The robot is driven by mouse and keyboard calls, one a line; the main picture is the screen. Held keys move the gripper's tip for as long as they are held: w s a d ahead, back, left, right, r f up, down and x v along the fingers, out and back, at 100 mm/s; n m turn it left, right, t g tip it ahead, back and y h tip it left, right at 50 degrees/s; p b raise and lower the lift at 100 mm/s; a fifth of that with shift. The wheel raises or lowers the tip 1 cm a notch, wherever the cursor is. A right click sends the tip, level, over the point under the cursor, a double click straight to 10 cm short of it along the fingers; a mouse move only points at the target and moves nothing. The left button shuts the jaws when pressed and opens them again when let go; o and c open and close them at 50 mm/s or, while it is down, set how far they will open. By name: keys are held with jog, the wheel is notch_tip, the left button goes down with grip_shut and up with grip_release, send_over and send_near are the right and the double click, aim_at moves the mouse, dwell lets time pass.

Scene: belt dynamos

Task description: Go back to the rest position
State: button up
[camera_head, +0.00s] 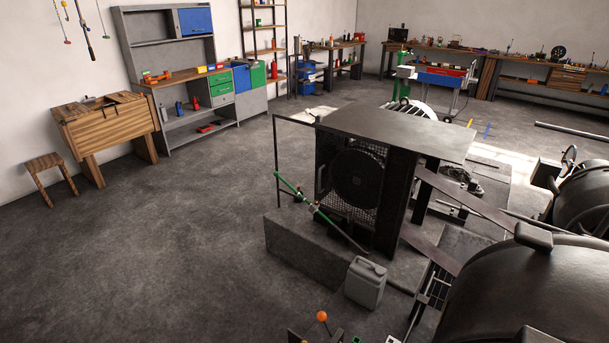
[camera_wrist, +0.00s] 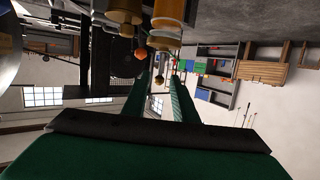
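The task line names no object. In the wrist view, which looks upside down, two long green fingers of my gripper (camera_wrist: 164,82) reach forward, with a gap between them. Background shows through the gap and nothing is held. An orange ball knob (camera_wrist: 140,54) and brass-coloured cylinders (camera_wrist: 165,38) show at the top of the wrist view, close to the fingers; I cannot tell whether they touch. In the head view I cannot clearly make out my gripper.
A dark machine with a mesh-covered fan (camera_head: 357,177) stands in the middle, with a grey canister (camera_head: 365,283) beside it. A round dark machine (camera_head: 540,290) fills the lower right. An orange ball (camera_head: 322,316) shows at the bottom. A wooden bench (camera_head: 105,130) stands left; the left floor is clear.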

jog(key=s+f+v, duration=0.1)
jog(key=f+v, duration=0.1)
jog(key=v, duration=1.3)
jog(key=s+r, duration=1)
jog(key=s, duration=0.4)
jog(key=shift+s+d+r+n+y, duration=0.15)
jog(key=shift+s+d+n+y, duration=0.15)
jog(key=shift+s+d, duration=0.15)
